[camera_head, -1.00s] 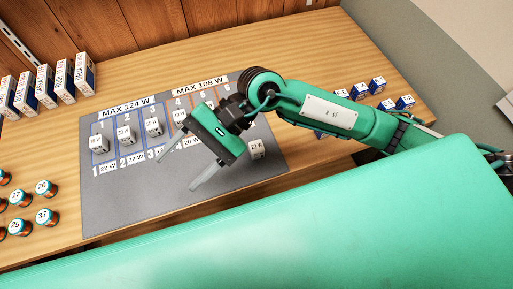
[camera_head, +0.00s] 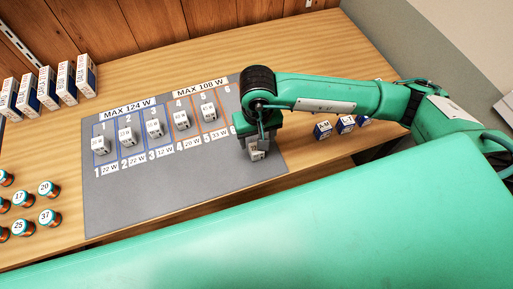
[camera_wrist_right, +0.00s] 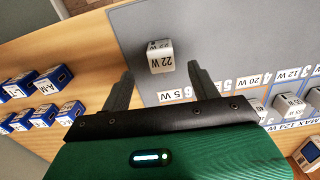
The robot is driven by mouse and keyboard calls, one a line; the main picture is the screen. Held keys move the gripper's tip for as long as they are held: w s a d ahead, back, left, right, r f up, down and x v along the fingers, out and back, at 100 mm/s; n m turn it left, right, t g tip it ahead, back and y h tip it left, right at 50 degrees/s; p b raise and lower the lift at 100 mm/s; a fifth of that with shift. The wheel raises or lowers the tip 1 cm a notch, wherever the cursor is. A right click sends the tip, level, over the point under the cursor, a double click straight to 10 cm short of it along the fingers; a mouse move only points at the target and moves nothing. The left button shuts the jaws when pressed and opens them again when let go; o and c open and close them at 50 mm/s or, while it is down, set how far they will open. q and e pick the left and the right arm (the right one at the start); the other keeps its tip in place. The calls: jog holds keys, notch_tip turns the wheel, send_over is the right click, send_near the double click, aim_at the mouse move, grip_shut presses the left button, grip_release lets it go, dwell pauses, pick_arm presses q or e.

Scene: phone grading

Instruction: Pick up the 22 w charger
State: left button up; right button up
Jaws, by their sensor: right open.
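The 22 W charger (camera_wrist_right: 160,57) is a small white block with "22 W" on its faces. It sits on the grey mat (camera_wrist_right: 227,35), between and just beyond the fingertips of my right gripper (camera_wrist_right: 161,80) in the wrist view. The right gripper is open and empty, its two fingers apart on either side of the charger. In the head view the right gripper (camera_head: 257,146) points down over the charger (camera_head: 257,155), which it partly hides. My left gripper is not in view.
Several white chargers (camera_head: 154,128) stand in numbered slots labelled MAX 124 W and MAX 108 W. Small blue-and-white boxes (camera_head: 322,130) lie right of the mat. Upright boxes (camera_head: 47,88) and round jars (camera_head: 47,188) stand at left.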

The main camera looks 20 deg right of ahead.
jog(key=shift+f, duration=0.95)
notch_tip(320, 180, down, 4)
jog(key=shift+f+p, duration=0.1)
jog(key=shift+p, duration=0.95)
jog(key=shift+f, duration=0.65)
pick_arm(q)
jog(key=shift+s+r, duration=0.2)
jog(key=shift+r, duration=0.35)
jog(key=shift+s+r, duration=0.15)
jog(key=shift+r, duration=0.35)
pick_arm(e)
jog(key=shift+w, duration=0.1)
jog(key=c, duration=1.1)
jog(key=shift+r, duration=0.1)
